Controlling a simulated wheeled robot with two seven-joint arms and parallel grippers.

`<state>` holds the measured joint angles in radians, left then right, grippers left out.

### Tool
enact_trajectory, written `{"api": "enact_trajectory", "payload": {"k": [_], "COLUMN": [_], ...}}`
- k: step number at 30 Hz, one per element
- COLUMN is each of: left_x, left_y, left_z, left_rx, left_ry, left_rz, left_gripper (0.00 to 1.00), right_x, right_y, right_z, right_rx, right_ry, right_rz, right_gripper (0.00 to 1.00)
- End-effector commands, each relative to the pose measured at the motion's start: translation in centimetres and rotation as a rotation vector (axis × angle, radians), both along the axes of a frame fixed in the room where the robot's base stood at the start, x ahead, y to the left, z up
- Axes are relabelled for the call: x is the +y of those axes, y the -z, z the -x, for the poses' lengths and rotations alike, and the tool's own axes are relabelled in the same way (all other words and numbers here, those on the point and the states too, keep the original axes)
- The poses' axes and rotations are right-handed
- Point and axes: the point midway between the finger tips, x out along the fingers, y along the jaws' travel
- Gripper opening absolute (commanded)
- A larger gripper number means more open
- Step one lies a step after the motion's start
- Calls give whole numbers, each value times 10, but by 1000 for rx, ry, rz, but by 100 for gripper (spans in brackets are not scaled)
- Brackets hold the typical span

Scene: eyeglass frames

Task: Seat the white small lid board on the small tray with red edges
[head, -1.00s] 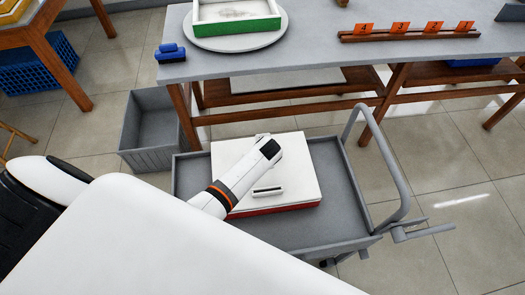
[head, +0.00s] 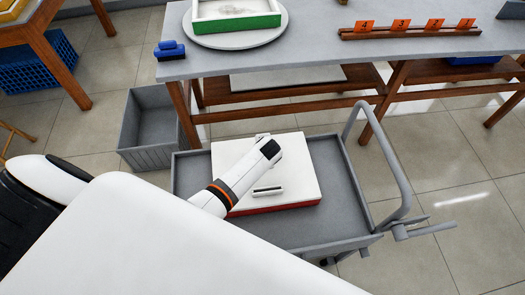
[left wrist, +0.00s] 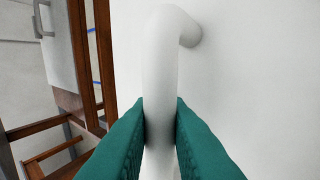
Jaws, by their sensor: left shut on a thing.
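The white small lid board (head: 297,165) lies flat above the small tray with red edges (head: 285,208), inside the grey cart. Only a red strip of the tray shows along the front, and I cannot tell whether the lid rests fully on it. My left arm reaches over the lid from the left and hides its middle. In the left wrist view my left gripper (left wrist: 160,120) is shut, teal fingers on both sides of a white handle (left wrist: 165,60) that rises from a white surface. In the head view its fingers are hidden. My right gripper is out of view.
The grey cart (head: 345,195) has a curved handle (head: 365,145) at its right. Behind stands a grey-topped table (head: 310,50) with a green-edged tray (head: 236,22) on a round plate and orange number cards (head: 400,26). A grey bin (head: 155,130) stands left of the cart.

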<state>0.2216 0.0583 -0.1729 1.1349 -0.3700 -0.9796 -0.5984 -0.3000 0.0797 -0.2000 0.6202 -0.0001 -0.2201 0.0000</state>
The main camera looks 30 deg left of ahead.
Motion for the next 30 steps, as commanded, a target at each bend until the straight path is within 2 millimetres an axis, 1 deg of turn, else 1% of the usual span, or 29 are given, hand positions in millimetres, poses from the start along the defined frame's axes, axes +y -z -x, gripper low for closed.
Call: {"api": "enact_trajectory", "payload": {"k": [3,4,8,9,16,20,23,30], "left_x": [0,0,0,0,0,-2,-6,-22], "left_y": [0,0,0,0,1,-5,-17,-58], "left_z": [0,0,0,0,1,3,8,29], "left_rx": [0,0,1,1,2,0,-1,-1], "left_ry": [0,0,0,0,-1,1,1,0], "left_rz": [0,0,1,1,1,1,1,2], "left_gripper": [0,17,38,41,41,41,41,41], "right_x": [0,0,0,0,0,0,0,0], "right_y": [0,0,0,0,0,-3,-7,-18], "right_z": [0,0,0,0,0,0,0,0], "right_rx": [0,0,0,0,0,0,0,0], "right_ry": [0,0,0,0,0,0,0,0], "right_rz": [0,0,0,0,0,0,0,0], "right_gripper": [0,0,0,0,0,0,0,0]}}
